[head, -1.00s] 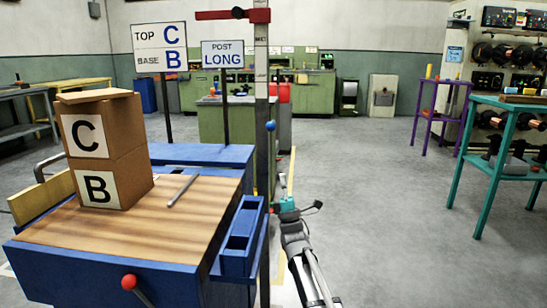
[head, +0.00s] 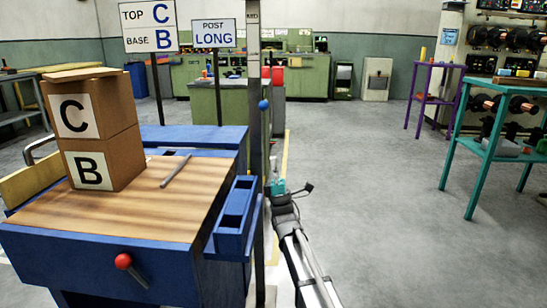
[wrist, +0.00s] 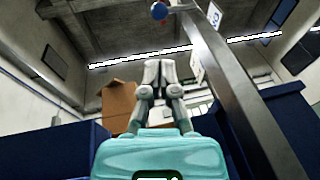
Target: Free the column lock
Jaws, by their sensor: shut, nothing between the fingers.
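The grey column (head: 253,110) stands at the right side of the blue bench and also crosses the wrist view (wrist: 232,85). A blue ball knob (head: 263,104) sits on its right side, well above my gripper. The wrist view shows a blue ball (wrist: 159,11) near the top, beyond my fingertips. My gripper (head: 277,184) is just right of the column, low beside the bench. In the wrist view its grey fingers (wrist: 163,68) point upward, shut and empty, above the teal gripper body. They are apart from the ball. A red ball lever (head: 123,261) is on the bench front.
Cardboard boxes C (head: 73,115) and B (head: 92,170) are stacked on the wooden top beside a grey rod (head: 175,171). A blue tray (head: 235,215) juts from the bench's right side. Open floor (head: 365,190) lies right, before a teal table (head: 484,148).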

